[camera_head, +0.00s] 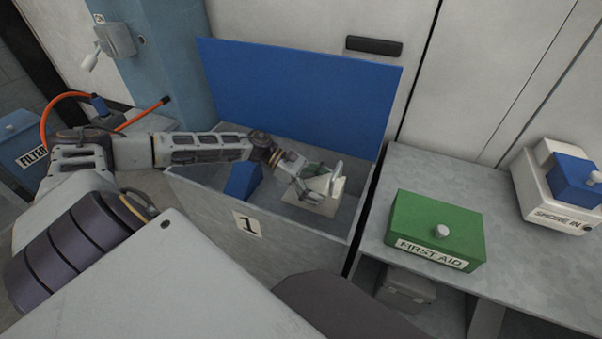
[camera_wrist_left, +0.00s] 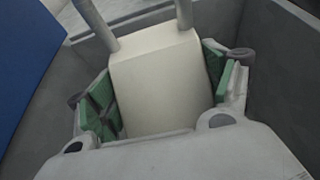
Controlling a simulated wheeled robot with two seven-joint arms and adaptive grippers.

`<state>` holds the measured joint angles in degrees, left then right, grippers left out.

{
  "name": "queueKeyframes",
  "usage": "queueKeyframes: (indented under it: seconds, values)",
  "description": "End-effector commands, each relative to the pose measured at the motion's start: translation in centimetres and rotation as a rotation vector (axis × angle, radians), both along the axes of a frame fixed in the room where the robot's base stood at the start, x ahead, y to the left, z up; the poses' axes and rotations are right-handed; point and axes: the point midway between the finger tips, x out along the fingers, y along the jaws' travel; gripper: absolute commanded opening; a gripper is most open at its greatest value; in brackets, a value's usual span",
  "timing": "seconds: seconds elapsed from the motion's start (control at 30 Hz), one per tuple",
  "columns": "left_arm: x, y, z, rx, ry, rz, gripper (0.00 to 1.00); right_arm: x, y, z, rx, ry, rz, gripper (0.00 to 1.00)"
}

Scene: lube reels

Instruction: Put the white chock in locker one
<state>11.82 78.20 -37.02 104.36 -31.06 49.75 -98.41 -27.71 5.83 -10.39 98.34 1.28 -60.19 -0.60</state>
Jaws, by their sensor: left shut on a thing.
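The white chock (camera_head: 324,206) is inside locker one (camera_head: 299,248), a grey open-topped box with a "1" label on its front and its blue lid (camera_head: 297,93) raised. My left gripper (camera_head: 318,186) reaches down into the locker and is shut on the white chock. In the left wrist view the chock (camera_wrist_left: 155,85) sits between the green finger pads, with two grey bars at its far end. Whether the chock touches the locker floor I cannot tell. My right gripper is not in view.
A blue block (camera_head: 243,181) is in the left part of the locker. A green first aid box (camera_head: 436,229) stands on the grey bench at right, with a white and blue box (camera_head: 556,190) beyond. A blue filter box (camera_head: 24,146) is at far left.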

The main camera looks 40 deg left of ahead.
Motion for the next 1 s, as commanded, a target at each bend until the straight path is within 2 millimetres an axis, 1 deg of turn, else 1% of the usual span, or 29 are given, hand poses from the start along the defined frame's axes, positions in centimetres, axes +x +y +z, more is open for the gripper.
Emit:
queueKeyframes:
  seconds: [0.3,0.4,0.5,0.6,0.87,1.0]
  values:
    - [0.1,0.0,-3.8,-0.002,-0.003,0.000,0.27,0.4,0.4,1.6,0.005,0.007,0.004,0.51]
    - [0.1,-0.1,-4.6,-0.002,-0.003,0.000,0.27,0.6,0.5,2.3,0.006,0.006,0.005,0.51]
    - [0.1,0.0,-5.1,-0.001,-0.003,0.000,0.27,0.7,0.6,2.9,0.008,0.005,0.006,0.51]
    - [0.1,0.0,-5.2,-0.001,-0.004,0.000,0.27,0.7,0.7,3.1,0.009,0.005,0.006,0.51]
    - [0.1,0.0,-5.2,-0.001,-0.004,0.000,0.27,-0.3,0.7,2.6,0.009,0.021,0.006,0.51]
    - [0.1,-0.1,-5.9,-0.002,-0.003,0.000,0.27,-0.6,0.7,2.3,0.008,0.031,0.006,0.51]
